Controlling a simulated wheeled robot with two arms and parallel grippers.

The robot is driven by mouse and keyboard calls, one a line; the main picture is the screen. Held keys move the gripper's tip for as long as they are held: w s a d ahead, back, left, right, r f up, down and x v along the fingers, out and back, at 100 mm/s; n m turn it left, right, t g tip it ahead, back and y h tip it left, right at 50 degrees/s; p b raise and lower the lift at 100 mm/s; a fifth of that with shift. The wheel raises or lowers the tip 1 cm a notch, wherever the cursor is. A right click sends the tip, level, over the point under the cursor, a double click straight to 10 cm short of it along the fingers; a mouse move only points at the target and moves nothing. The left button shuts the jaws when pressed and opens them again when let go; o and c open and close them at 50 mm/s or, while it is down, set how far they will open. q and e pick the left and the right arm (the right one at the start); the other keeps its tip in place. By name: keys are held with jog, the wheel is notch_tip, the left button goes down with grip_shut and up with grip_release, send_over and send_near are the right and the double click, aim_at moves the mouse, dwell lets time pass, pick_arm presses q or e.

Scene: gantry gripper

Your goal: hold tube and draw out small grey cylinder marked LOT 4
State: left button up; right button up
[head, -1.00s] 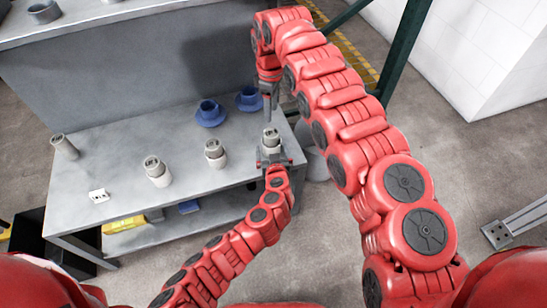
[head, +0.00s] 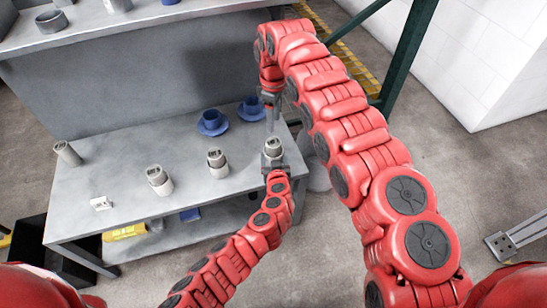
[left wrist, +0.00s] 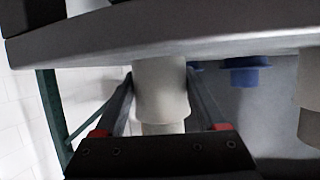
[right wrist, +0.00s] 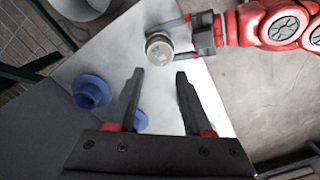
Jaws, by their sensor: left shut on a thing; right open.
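A pale tube (head: 274,157) with a grey cylinder (head: 274,143) in its top stands near the right end of the grey table. My left gripper (head: 274,160) is shut on this tube from the front; in the left wrist view the tube (left wrist: 160,85) is between the fingers. My right gripper (head: 271,122) is open and empty, pointing down behind and above the tube. In the right wrist view the cylinder's round top (right wrist: 159,47) lies just beyond the open fingertips (right wrist: 160,76), apart from them. Its dark print is too small to read.
Two similar tubes with grey cylinders, one in the middle (head: 218,169) and one further left (head: 162,187), stand on the table (head: 120,165). A lone grey cylinder (head: 68,153), a small white card (head: 101,203) and two blue flanged parts (head: 212,121) (head: 250,108) are also there.

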aim_at(274, 143)
pick_arm(q)
jog(key=shift+c, duration=0.7)
pick_arm(e)
jog(key=shift+o, duration=1.6)
jog(key=shift+a, duration=0.1)
jog(key=shift+o, duration=1.3)
jog(key=shift+w+a+r+m, duration=0.1)
jog(key=shift+a+m, duration=0.05)
jog(key=shift+m, duration=0.55)
jog(key=shift+o, duration=0.9)
jog(key=shift+m, duration=0.8)
jog(key=f+m, duration=0.2)
jog(key=f, duration=0.1)
jog(key=f+m, duration=0.2)
jog(key=f, duration=0.2)
jog(key=f+m, duration=0.2)
jog(key=f, duration=0.2)
jog(key=shift+s+d+f, duration=0.2)
jog(key=shift+d, duration=0.1)
